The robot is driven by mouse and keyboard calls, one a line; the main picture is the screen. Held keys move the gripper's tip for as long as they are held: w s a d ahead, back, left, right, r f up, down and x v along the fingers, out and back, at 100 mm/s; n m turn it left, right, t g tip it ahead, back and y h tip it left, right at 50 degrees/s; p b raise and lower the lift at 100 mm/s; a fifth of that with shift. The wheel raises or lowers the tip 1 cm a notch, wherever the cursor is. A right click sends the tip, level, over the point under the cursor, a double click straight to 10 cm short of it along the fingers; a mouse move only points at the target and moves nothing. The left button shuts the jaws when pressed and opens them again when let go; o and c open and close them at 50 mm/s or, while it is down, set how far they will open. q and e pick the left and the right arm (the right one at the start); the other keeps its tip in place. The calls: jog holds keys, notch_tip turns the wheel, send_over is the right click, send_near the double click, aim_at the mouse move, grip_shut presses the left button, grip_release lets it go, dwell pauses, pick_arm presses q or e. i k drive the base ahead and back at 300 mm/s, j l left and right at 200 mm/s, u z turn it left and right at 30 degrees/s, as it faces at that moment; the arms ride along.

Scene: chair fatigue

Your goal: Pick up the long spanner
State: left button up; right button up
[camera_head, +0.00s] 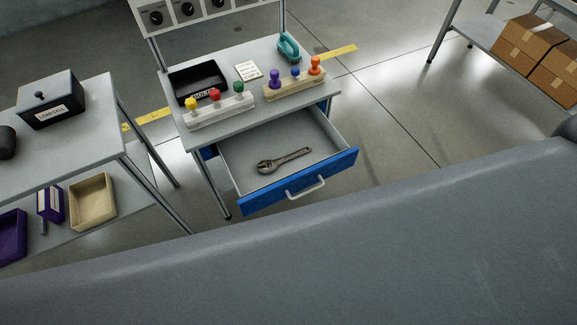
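A long metal spanner (284,160) with an adjustable-looking jaw lies in the open drawer (318,136) of the workbench. Its jaw end points left and its handle runs up to the right. Nothing is touching it except the drawer floor. The drawer has a blue front (337,174) with a pale handle and is pulled out toward me. Neither of my grippers is in view.
The bench top (222,66) holds a black tray (198,83), two racks of coloured knobs and a teal-handled brush (289,46). A left table (82,120) bears a load cell box (51,99). Cardboard boxes (528,42) sit on a right shelf. A large grey surface fills the foreground.

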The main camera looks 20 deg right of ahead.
aim_at(272, 165)
jog(key=i+l, duration=0.2)
jog(key=l, duration=0.2)
jog(key=i+l, duration=0.2)
jog(key=l, duration=0.25)
jog(key=i+l, duration=0.2)
jog(key=l, duration=0.2)
jog(key=i+l, duration=0.25)
jog(key=l, duration=0.2)
jog(key=k+z, duration=0.05)
